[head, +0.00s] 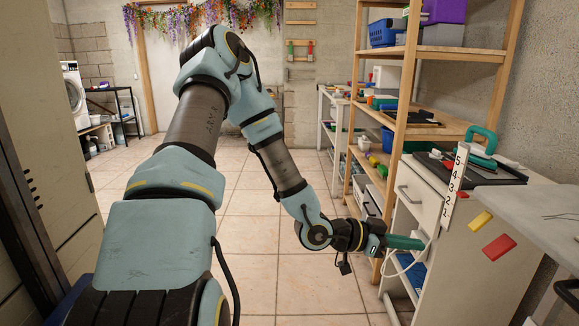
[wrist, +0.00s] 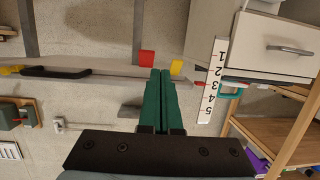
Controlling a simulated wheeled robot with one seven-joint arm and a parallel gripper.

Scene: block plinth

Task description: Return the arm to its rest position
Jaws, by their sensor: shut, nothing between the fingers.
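My arm reaches forward and bends down to the right in the head view. My gripper (head: 420,243) has green fingers and is beside the white cabinet, in front of its left side. In the wrist view my gripper (wrist: 161,72) shows its two green fingers side by side, shut, with nothing between them.
A tall locker (head: 40,120) is at the left. The tiled floor (head: 250,225) is clear.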

